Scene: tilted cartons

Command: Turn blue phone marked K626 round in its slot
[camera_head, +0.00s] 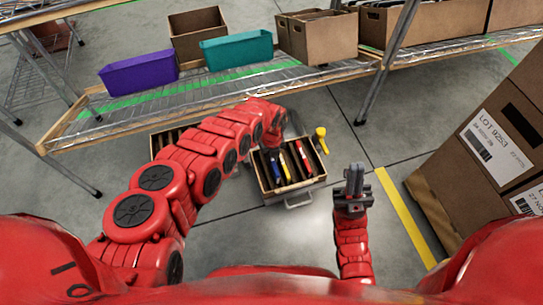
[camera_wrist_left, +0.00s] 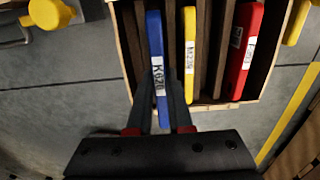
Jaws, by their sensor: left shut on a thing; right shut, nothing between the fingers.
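In the head view the blue phone (camera_head: 274,168) is in the crate (camera_head: 294,195) under my left arm, which hides most of that gripper. My right gripper (camera_head: 355,178) points up, shut and empty, right of the crate.
A yellow phone (camera_head: 285,167) and a red phone (camera_head: 303,158) stand in the same crate. A yellow object (camera_head: 321,140) lies beside it. Wire shelves (camera_head: 240,92) run behind, with a purple bin (camera_head: 139,73) and teal bin (camera_head: 237,48). Tilted cartons (camera_head: 490,145) stand at right.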

